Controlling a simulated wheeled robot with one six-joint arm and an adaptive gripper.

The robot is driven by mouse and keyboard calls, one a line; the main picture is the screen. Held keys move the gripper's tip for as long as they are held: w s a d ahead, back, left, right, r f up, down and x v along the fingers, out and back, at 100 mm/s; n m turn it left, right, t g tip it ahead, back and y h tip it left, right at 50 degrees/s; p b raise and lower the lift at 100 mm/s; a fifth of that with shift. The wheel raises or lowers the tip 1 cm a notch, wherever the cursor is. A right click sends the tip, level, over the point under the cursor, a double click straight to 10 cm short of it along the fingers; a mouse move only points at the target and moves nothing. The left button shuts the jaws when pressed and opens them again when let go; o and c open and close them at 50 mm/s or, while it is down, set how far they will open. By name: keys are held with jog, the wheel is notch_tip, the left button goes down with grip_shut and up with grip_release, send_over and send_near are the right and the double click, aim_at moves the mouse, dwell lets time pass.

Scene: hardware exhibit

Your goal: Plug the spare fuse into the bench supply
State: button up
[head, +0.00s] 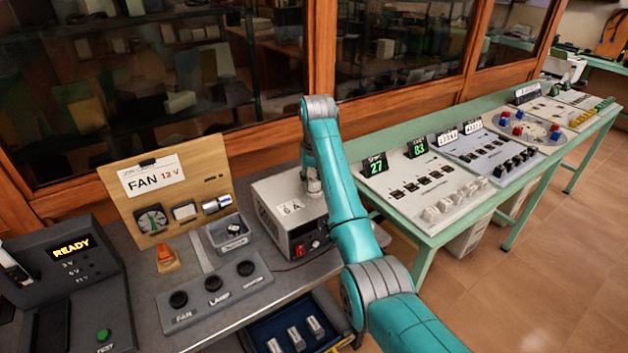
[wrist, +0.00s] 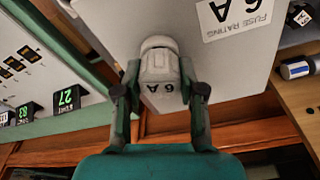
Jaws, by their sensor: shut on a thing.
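The bench supply (head: 285,215) is a grey box with a "6 A" label on top and a red switch on its front. Its top, marked "FUSE RATING 6 A", fills the upper part of the wrist view (wrist: 220,60). My gripper (wrist: 160,75) is shut on a pale fuse marked "6 A" (wrist: 162,88), one finger on each side. The fuse's far end meets the supply's top in the picture; I cannot tell whether it is seated, and any socket is hidden. In the head view, my gripper (head: 312,180) is over the supply's rear right part.
A fan board (head: 175,195) and a knob panel (head: 213,290) stand left of the supply. A dark tester (head: 70,285) reads "READY". Below is a blue tray (head: 265,330) with several metal cylinders. A green table (head: 440,235) of exhibits stands right; wood-framed glass is behind.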

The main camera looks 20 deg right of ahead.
jog(key=shift+f, duration=0.15)
jog(key=o, duration=1.7)
jog(key=shift+c, duration=0.2)
